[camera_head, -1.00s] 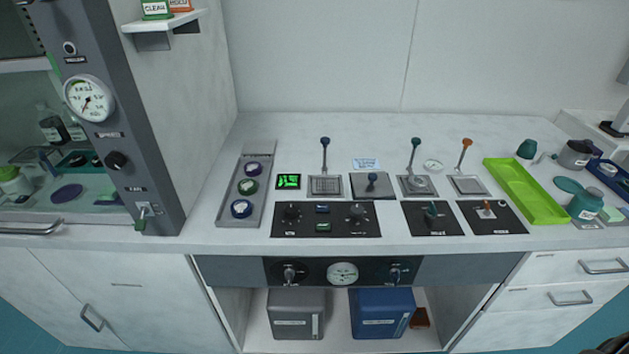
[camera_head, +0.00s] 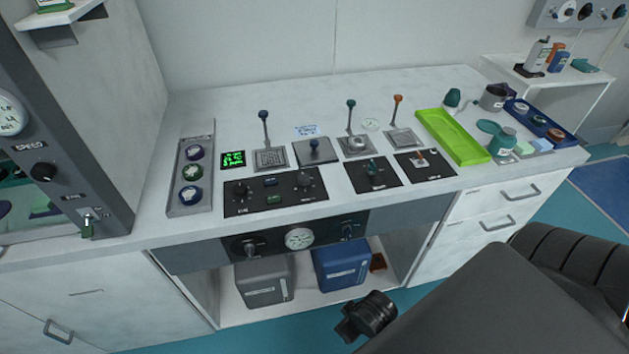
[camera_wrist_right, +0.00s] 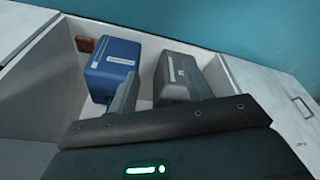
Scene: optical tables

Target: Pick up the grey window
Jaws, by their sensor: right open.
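No thing that I can clearly tell as a grey window shows. In the head view, a grey tray (camera_head: 183,212) at the left of the counter holds a purple-ringed disc (camera_head: 194,152), a green one (camera_head: 192,172) and a blue one (camera_head: 190,195). A grey bin (camera_head: 264,284) stands in the open bay under the counter; it also shows in the right wrist view (camera_wrist_right: 173,76). My right gripper (camera_wrist_right: 160,86) is open and empty, facing the bay from outside. Its dark end (camera_head: 368,317) shows low in the head view. My left gripper is out of view.
A blue bin (camera_head: 342,266) stands beside the grey bin, with a brown object (camera_head: 377,262) to its right. Black control panels (camera_head: 276,191) and upright levers cover the counter's middle. A green tray (camera_head: 452,138) lies at the right. The counter's back strip is clear.

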